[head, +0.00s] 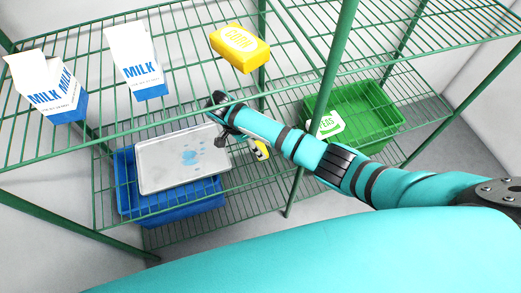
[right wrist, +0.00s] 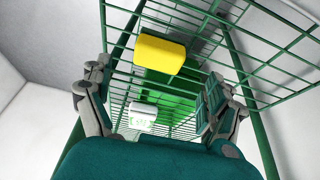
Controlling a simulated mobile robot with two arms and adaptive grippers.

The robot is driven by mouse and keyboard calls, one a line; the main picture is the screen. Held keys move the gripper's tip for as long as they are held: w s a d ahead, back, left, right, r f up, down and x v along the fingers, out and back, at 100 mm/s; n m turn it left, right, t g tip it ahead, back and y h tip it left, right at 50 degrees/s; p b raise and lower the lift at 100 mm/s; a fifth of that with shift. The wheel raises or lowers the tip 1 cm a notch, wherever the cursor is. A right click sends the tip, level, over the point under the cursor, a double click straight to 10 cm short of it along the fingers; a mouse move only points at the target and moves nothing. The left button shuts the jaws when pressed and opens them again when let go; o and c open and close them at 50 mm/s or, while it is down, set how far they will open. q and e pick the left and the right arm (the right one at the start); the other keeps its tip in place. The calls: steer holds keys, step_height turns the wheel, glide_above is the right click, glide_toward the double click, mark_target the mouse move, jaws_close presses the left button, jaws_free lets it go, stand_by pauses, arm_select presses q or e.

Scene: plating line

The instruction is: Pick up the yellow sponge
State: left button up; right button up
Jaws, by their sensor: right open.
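In the head view a yellow block-shaped pack (head: 240,48) with a white label and lettering lies on the upper wire shelf. A small yellow, white and black thing (head: 262,150) shows beside my right gripper, partly hidden; I cannot tell what it is. In the right wrist view a plain yellow block (right wrist: 160,54) lies beyond the fingers; I cannot tell which of these it is. My right gripper (head: 221,118) is at the shelf's front, below and left of the pack. It is open in the right wrist view (right wrist: 152,100) and holds nothing. My left gripper is out of view.
Two milk cartons (head: 46,86) (head: 136,62) stand on the upper shelf (head: 190,78). Below are a blue bin (head: 168,203) under a stained grey tray (head: 180,177), and a green bin (head: 372,112) with a peas pack (head: 327,124). A green post (head: 333,72) stands beside my right arm.

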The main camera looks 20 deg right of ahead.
mark_target(261, 148)
steer(key=x, duration=0.5)
steer(key=shift+s+f, duration=0.2)
steer(key=shift+a, duration=0.1)
steer(key=c, duration=1)
